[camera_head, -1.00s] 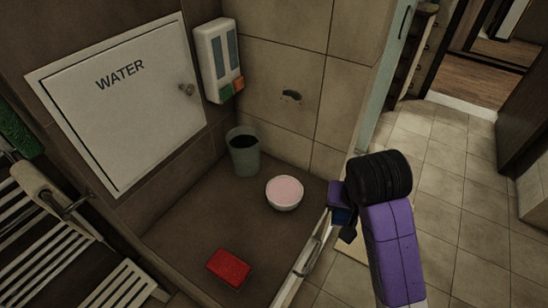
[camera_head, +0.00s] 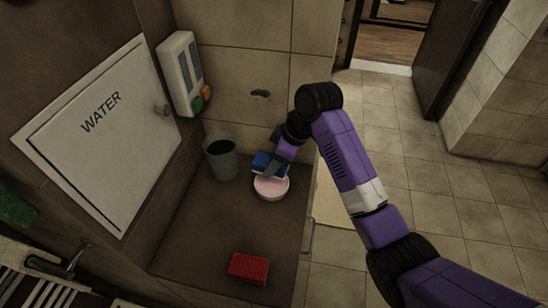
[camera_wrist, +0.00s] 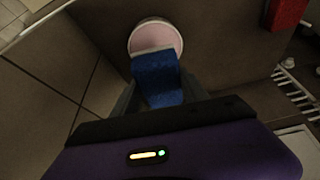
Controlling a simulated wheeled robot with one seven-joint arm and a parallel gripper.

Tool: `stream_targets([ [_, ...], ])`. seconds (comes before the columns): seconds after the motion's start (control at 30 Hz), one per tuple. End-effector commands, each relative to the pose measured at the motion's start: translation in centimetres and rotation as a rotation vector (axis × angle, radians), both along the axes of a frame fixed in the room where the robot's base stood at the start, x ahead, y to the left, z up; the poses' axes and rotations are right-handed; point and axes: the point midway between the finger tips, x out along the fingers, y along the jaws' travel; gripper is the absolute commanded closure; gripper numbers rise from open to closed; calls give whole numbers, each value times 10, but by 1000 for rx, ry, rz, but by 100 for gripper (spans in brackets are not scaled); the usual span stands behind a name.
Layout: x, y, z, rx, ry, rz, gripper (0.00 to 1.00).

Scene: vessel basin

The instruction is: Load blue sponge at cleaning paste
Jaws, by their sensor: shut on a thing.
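The blue sponge (camera_head: 266,162) is held in my gripper (camera_head: 270,166), right at the bowl of pink cleaning paste (camera_head: 271,187). In the wrist view, the blue sponge (camera_wrist: 158,80) sticks out ahead of my gripper (camera_wrist: 158,100), and its far end overlaps the near rim of the white bowl with pink paste (camera_wrist: 157,38). My gripper is shut on the sponge. I cannot tell whether the sponge touches the paste.
A red sponge (camera_head: 248,268) lies on the basin floor (camera_head: 200,235) nearer the front. A grey-green bucket (camera_head: 222,160) stands left of the bowl. A soap dispenser (camera_head: 181,72) and a WATER hatch (camera_head: 100,135) are on the walls. The basin floor's middle is clear.

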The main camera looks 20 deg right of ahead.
Motion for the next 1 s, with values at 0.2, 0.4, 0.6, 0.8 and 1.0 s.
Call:
stream_targets([
  [0.2,1,0,-7,-1,1,17,81],
  [0.4,1,0,-24,-1,1,15,81],
  [0.6,1,-1,-45,-1,0,14,81],
  [0.8,1,0,-59,-1,0,14,81],
  [1.0,1,0,-60,-1,0,14,81],
])
